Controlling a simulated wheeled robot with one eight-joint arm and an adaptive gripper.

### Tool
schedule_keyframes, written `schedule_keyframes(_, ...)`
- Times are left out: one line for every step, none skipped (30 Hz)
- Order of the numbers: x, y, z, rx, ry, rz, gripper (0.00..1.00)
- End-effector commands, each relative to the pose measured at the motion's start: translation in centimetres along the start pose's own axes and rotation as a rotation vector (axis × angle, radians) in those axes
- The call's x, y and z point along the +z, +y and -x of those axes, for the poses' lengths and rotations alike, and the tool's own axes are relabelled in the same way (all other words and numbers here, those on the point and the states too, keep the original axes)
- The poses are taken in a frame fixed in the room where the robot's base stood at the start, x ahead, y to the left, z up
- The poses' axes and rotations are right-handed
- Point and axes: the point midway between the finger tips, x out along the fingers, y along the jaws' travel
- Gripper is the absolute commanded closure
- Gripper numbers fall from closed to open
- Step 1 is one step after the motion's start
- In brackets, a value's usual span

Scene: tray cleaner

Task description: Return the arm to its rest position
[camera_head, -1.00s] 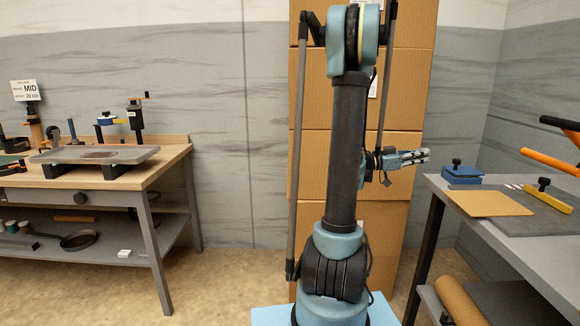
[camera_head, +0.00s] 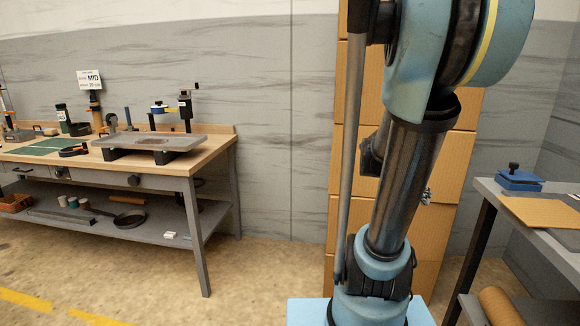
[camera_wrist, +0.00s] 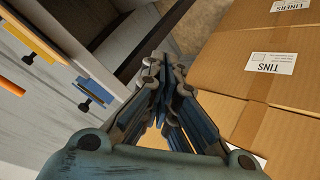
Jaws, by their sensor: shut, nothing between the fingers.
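My arm (camera_head: 402,190) stands in front of the head camera, its upper link leaning right at the top and its large blue joint close to the camera. My gripper (camera_wrist: 163,72) is shut and empty in the wrist view, its fingers drawn together at the tips. In the head view the gripper is almost wholly hidden behind the arm; only a small bit shows at the arm's right edge. In the wrist view the fingers point between the side table and the cartons and appear to touch nothing.
Stacked cartons (camera_head: 453,190) stand behind my arm; they fill the right of the wrist view (camera_wrist: 220,62). A side table (camera_head: 490,206) at right holds a blue block (camera_head: 519,180) and a tan sheet (camera_head: 545,211). A wooden workbench (camera_head: 215,152) at left carries a grey tray (camera_head: 185,143).

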Motion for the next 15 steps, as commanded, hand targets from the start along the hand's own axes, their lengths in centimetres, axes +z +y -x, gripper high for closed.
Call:
schedule_keyframes(1.4,-0.5,0.6,-0.041,-0.025,0.042,1.00)
schedule_keyframes(2.3,-0.8,1.0,-0.067,-0.041,0.068,1.00)
schedule_keyframes(3.4,-1.3,1.5,-0.102,-0.062,0.105,1.00)
schedule_keyframes(4.2,-1.6,1.9,-0.129,-0.076,0.133,1.00)
schedule_keyframes(5.0,-1.9,2.2,-0.156,-0.090,0.160,1.00)
schedule_keyframes(6.2,-2.4,2.8,-0.192,-0.108,0.197,1.00)
schedule_keyframes(7.0,-2.7,3.2,-0.220,-0.121,0.225,1.00)
schedule_keyframes(7.9,-3.0,3.6,-0.249,-0.133,0.253,1.00)
schedule_keyframes(9.0,-3.4,4.2,-0.287,-0.148,0.290,1.00)
schedule_keyframes(9.8,-3.7,4.6,-0.316,-0.159,0.318,1.00)
schedule_keyframes(10.7,-4.0,5.0,-0.346,-0.169,0.346,1.00)
schedule_keyframes(11.9,-4.3,5.6,-0.386,-0.182,0.384,1.00)
schedule_keyframes(12.7,-4.6,6.1,-0.416,-0.191,0.412,1.00)
schedule_keyframes(13.6,-4.9,6.5,-0.446,-0.199,0.439,1.00)
schedule_keyframes(14.8,-5.2,7.2,-0.488,-0.209,0.478,1.00)
